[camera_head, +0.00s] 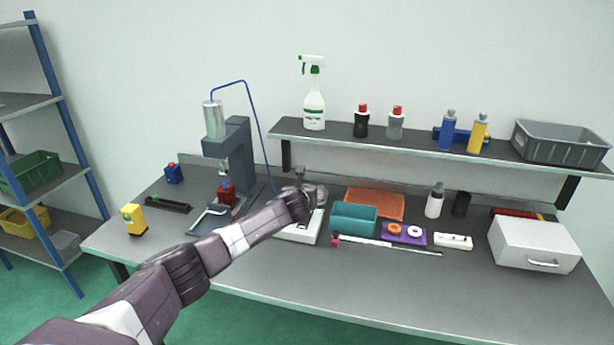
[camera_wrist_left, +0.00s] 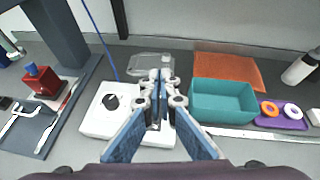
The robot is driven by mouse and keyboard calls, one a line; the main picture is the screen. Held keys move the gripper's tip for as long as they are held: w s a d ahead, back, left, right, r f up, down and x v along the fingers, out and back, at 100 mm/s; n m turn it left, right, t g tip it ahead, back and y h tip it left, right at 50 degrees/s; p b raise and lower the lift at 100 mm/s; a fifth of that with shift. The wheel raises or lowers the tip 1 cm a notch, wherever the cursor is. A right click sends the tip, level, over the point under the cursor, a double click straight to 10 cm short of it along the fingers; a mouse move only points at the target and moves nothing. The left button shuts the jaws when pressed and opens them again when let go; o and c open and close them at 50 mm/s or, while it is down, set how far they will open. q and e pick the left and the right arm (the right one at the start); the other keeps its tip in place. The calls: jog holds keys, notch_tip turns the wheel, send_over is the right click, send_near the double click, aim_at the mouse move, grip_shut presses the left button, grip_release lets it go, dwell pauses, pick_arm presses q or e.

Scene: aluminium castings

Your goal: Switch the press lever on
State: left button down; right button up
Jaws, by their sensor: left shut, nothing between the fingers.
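The press (camera_head: 238,150) stands on the left part of the bench, with a blue-grey column and a pale cylinder on top. On its base is a red block with a blue top (camera_head: 227,194), also in the left wrist view (camera_wrist_left: 43,81). A pale bent handle (camera_head: 211,213) lies at the base's left side; it also shows in the wrist view (camera_wrist_left: 35,110). I cannot tell which part is the lever. My left gripper (camera_head: 312,190) is shut and empty, right of the press, above a white device (camera_wrist_left: 90,125) with a black knob. My right gripper is out of view.
Right of the gripper are a teal bin (camera_head: 352,220), an orange mat (camera_head: 376,203) and a purple tray (camera_head: 411,242). A shelf (camera_head: 430,147) with bottles overhangs the back. A yellow block (camera_head: 134,220) stands at left. The bench front is mostly clear.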

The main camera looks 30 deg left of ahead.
pick_arm(q)
jog(key=r, duration=0.5)
jog(key=shift+s+d+b, duration=0.25)
jog(key=shift+s+b, duration=0.05)
jog(key=shift+b, duration=0.1)
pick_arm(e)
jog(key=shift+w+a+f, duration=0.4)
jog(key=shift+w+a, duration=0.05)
pick_arm(q)
jog(key=shift+s+d+r, duration=0.1)
jog(key=shift+r, duration=0.05)
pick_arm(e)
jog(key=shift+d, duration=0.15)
